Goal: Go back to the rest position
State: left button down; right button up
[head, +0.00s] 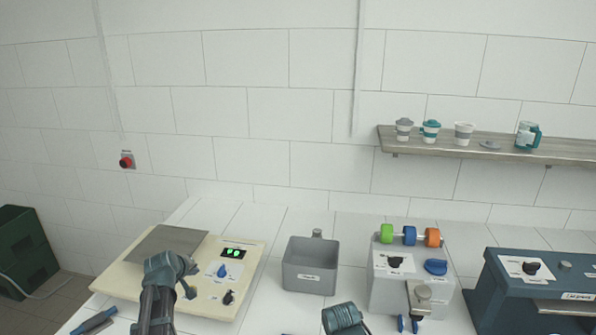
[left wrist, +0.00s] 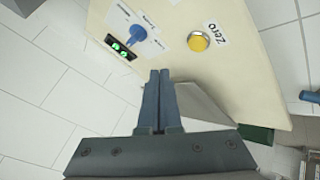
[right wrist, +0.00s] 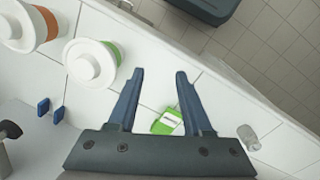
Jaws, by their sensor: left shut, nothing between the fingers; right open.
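My left gripper (head: 187,278) is over the right part of the cream scale (head: 130,274), near its knob and display. In the left wrist view my left gripper (left wrist: 160,76) has its fingers together with nothing between them; the scale's cream panel (left wrist: 240,75), blue knob (left wrist: 138,33) and yellow Zero button (left wrist: 198,41) lie beyond the fingertips. My right arm (head: 343,318) shows at the bottom edge of the head view; its fingers are hard to make out there. In the right wrist view my right gripper (right wrist: 160,76) is open and empty, with a small green labelled item (right wrist: 167,121) beyond the fingers.
A grey bin (head: 309,278) stands mid-table. To its right are a grey machine (head: 385,285) with coloured cylinders on top and a dark blue press (head: 515,290). A wall shelf (head: 460,146) holds several cups. Two white round tops (right wrist: 92,63) (right wrist: 22,27) are close to my right gripper.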

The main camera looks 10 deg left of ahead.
pick_arm(q)
jog(key=s+d+m, duration=0.1)
jog(key=d, duration=0.2)
jog(key=s+d+f+m+g+h, duration=0.1)
jog(key=d, duration=0.3)
jog(key=s+d+f+m+g, duration=0.1)
jog(key=d, duration=0.3)
jog(key=shift+d+f, duration=0.15)
jog(key=shift+d, duration=0.1)
jog(key=s+d+f+m+g, duration=0.1)
jog(key=s+d+m, duration=0.1)
jog(key=s+d, duration=0.2)
jog(key=s+d+f+m+g, duration=0.1)
jog(key=s+d+m+g, duration=0.1)
jog(key=s+d, duration=0.3)
jog(key=s+d+f+m+g, duration=0.1)
jog(key=s+d, duration=0.3)
jog(key=d, duration=0.4)
jog(key=shift+s+d+f+m+g, duration=0.2)
jog(key=shift+s+d+m+g, duration=0.15)
jog(key=shift+m, duration=0.55)
jog(key=s+d+m+g+y, duration=0.1)
jog(key=s+d+m+g, duration=0.1)
jog(key=s, duration=0.7)
jog(key=d+m, duration=0.1)
jog(key=d, duration=0.1)
jog(key=shift+s+d+m+y, duration=0.2)
jog(key=shift+d+m+y, duration=0.1)
jog(key=shift+d, duration=0.1)
